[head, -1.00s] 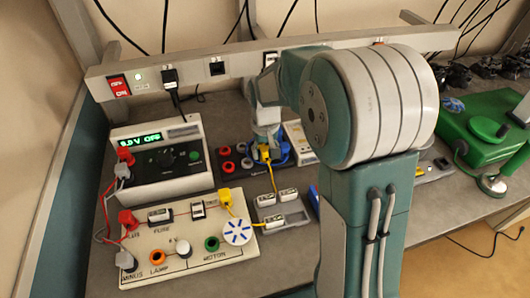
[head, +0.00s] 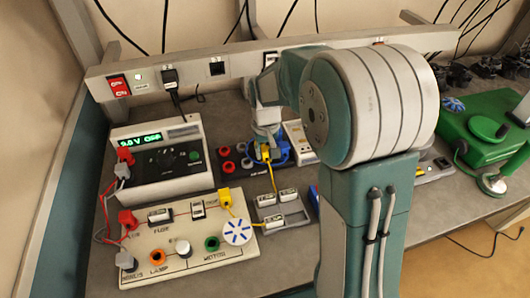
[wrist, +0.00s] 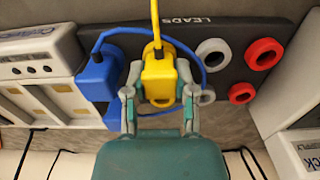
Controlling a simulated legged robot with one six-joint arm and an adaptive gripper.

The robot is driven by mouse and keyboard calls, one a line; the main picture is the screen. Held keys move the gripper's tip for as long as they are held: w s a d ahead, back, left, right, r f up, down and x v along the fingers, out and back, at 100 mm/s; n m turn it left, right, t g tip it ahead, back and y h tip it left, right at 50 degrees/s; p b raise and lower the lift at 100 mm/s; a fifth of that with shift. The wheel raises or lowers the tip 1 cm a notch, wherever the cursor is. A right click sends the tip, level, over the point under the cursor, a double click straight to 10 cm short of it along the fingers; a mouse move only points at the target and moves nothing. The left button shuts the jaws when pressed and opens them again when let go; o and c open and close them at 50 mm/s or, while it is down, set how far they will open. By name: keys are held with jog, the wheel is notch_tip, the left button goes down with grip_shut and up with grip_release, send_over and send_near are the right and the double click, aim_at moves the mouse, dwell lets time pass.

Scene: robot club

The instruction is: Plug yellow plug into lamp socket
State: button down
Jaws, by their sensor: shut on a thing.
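The yellow plug (wrist: 158,82) is between my gripper's (wrist: 160,92) two fingers in the wrist view, and they are shut on it. It is at the dark LEADS rack (wrist: 240,22); whether it is still seated there is hidden. A yellow lead runs from it. In the head view my gripper (head: 267,140) is over the rack, with the yellow plug (head: 264,153) partly hidden below it. The lamp socket (head: 158,258) is an orange ring at the front left of the cream circuit board (head: 185,272). Another yellow plug (head: 225,198) sits at the board's back right.
A blue plug (wrist: 98,78) with a looping blue lead is close left of my gripper in the wrist view. Red sockets (wrist: 264,54) are at right. A power supply (head: 160,165) stands behind the board. A tray (head: 283,215) with small parts is right of the board.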

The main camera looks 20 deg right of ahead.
jog(key=c, duration=1.3)
grip_release()
grip_shut()
jog(key=shift+r, duration=1.2)
